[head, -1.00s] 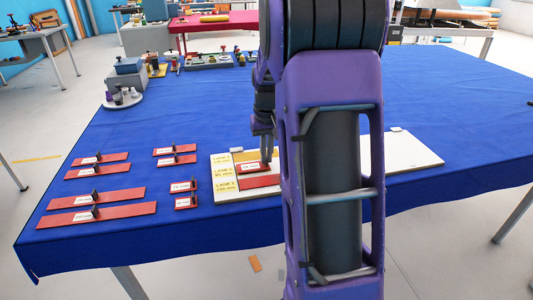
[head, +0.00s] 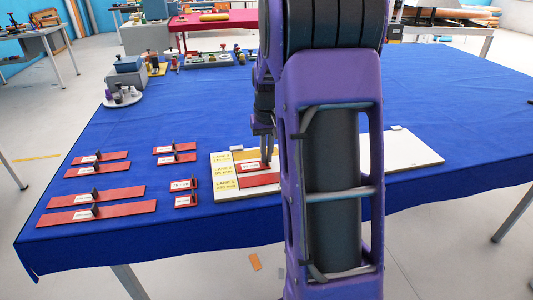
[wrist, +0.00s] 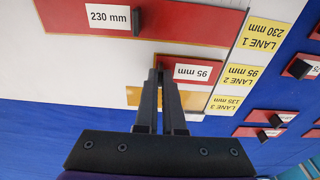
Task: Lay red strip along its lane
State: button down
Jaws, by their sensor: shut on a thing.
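The red 95 mm strip (wrist: 205,60) lies at the LANE 2 label (wrist: 240,77) of the white board (head: 230,193), its end close to the label. It also shows in the head view (head: 241,169). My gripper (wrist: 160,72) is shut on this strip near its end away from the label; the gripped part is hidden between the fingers. In the head view my gripper (head: 266,160) points down over the board. The red 230 mm strip (wrist: 185,18), with a black upright tab, lies in lane 1.
Several spare red strips with black tabs, such as a long one (head: 130,209), lie left of the board on the blue cloth (head: 120,120). My arm hides the board's middle. A small grey block (head: 396,128) sits at the board's back edge.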

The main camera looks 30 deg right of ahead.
jog(key=shift+c, duration=2.3)
grip_release()
jog(key=shift+r+p, duration=2.45)
jog(key=shift+r, duration=0.55)
